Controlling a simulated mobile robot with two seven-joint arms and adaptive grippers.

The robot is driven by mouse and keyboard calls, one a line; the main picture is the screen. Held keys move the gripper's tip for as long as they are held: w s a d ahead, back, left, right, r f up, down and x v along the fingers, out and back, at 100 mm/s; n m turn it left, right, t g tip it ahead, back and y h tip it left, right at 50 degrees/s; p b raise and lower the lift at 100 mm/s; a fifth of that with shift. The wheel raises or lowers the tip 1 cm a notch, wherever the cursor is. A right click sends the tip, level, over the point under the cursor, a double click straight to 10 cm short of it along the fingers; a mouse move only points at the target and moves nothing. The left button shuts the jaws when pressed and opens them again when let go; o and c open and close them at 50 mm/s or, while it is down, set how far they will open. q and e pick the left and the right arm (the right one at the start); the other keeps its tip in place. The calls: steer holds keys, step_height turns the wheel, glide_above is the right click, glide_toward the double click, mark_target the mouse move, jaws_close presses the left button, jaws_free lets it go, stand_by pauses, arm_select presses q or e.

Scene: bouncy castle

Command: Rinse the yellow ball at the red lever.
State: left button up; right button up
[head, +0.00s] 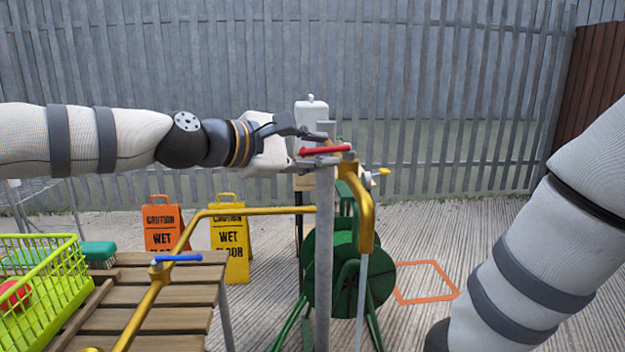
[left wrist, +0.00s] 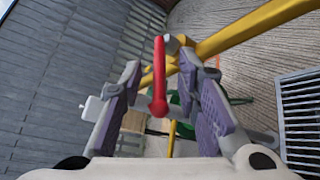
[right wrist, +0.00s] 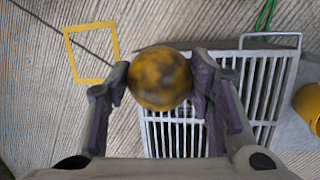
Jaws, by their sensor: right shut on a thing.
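The red lever (head: 325,150) sits on top of the grey post (head: 325,250), beside a yellow spout (head: 366,215). My left gripper (head: 305,143) is at the lever; in the left wrist view its fingers (left wrist: 165,108) are apart, with the red lever (left wrist: 159,75) between them. The yellow ball (right wrist: 160,78), blotched with dark dirt, is held between the fingers of my right gripper (right wrist: 161,85), above a floor grate. The ball and right gripper are outside the head view. A pale narrow strip runs down below the spout; I cannot tell if it is water.
A blue lever (head: 178,258) sits on a yellow pipe (head: 250,211) by a wooden bench (head: 160,315). A green basket (head: 40,300) holds a red ball (head: 14,295). Caution signs (head: 229,240) and a green reel (head: 325,275) stand behind. The grate (right wrist: 180,135) lies under the ball.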

arm_select(q)
steer(key=v, duration=1)
steer(key=shift+s+a, duration=0.15)
steer(key=shift+s, duration=0.1)
steer(key=shift+r, duration=0.1)
